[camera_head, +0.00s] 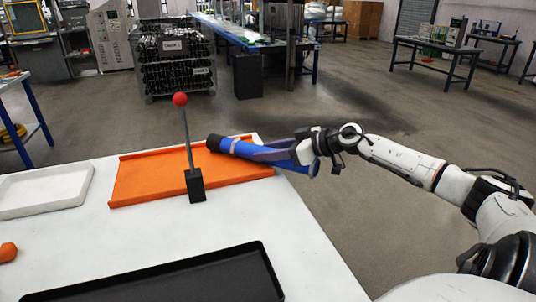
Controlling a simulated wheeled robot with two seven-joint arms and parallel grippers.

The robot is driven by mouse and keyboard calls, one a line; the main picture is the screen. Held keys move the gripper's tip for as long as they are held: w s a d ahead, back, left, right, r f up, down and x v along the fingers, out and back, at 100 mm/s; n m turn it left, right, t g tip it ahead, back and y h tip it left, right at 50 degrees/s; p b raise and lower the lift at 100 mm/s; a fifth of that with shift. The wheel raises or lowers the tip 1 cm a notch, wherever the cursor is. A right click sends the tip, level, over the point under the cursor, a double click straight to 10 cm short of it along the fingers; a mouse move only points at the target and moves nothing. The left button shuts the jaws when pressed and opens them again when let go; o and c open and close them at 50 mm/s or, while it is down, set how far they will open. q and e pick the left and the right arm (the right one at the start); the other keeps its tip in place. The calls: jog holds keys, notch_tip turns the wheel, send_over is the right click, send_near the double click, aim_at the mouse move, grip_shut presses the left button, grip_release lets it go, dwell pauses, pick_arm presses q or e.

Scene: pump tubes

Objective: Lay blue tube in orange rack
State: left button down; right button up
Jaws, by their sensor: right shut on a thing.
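The blue tube (246,149) has a black end cap at its left end. It lies across the right part of the orange rack (150,181), and its right end reaches past the rack and the table edge. My right gripper (288,153) comes in from the right and is shut on the tube near its right part. Whether the tube rests on the rack or is held just above it I cannot tell. My left gripper is not in view.
A black post with a red ball (180,99) stands upright in front of the rack. A white tray (40,190) is at the left, with an orange object (8,252) below it. A black tray (262,262) lies at the front. White table is bare between them.

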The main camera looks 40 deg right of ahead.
jog(key=shift+r, duration=0.1)
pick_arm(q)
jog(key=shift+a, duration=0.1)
pick_arm(e)
jog(key=o, duration=1.3)
jog(key=shift+p+v, duration=0.4)
jog(key=shift+v, duration=0.7)
jog(key=p+v, duration=0.5)
jog(key=v, duration=0.3)
jog(key=shift+s+r, duration=0.1)
jog(key=shift+s, duration=0.25)
jog(key=shift+s+d+r, duration=0.15)
jog(key=shift+s+d, duration=0.1)
jog(key=shift+s, duration=0.25)
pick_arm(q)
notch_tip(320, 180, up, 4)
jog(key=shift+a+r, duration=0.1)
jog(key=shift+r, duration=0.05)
